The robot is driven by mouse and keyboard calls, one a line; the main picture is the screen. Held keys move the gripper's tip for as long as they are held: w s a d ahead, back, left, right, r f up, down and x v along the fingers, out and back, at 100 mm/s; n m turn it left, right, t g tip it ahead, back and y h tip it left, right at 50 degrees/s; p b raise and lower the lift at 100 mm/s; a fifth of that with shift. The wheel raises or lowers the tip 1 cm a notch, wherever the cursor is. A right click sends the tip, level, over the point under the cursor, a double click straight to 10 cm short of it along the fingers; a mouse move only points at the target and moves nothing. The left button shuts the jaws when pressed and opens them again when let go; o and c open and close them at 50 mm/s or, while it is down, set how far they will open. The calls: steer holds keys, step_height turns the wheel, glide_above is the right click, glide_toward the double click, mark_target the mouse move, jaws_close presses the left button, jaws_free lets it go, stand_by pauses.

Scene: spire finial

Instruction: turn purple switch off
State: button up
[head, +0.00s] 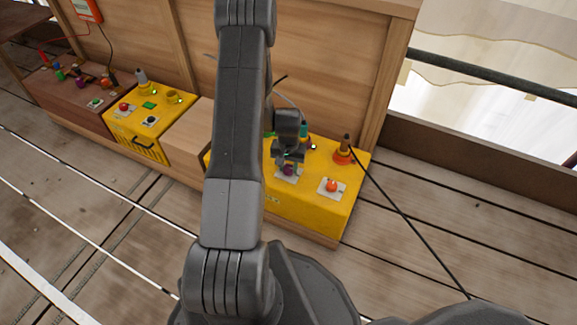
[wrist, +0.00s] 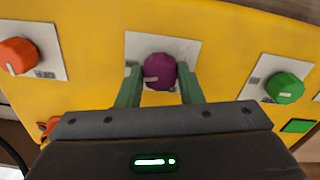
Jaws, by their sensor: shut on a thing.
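The purple switch (wrist: 160,71) is a round knob with a pale pointer mark, on a white plate (wrist: 190,46) on a yellow panel. In the wrist view its pointer mark lies toward the left. My gripper (wrist: 159,85) has its two green fingers on either side of the knob, shut on it. In the head view my gripper (head: 289,164) reaches down to the purple switch (head: 288,170) on the yellow box (head: 315,205). The lettering on the plate is partly hidden and too small to read.
An orange-red knob (wrist: 16,56) and a green knob (wrist: 285,88) flank the purple one on white plates. An orange-based post (head: 343,153) with a black cable stands at the box's back right. Another yellow box (head: 150,118) stands at left. Wooden boards rise behind.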

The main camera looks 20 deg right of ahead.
steer(key=n, duration=0.4)
steer(key=shift+n, duration=0.3)
steer(key=n, duration=0.3)
steer(key=shift+n, duration=0.3)
steer(key=n, duration=0.3)
steer(key=shift+n, duration=0.3)
steer(key=shift+n+b, duration=0.3)
steer(key=shift+n, duration=1.4)
steer(key=o, duration=1)
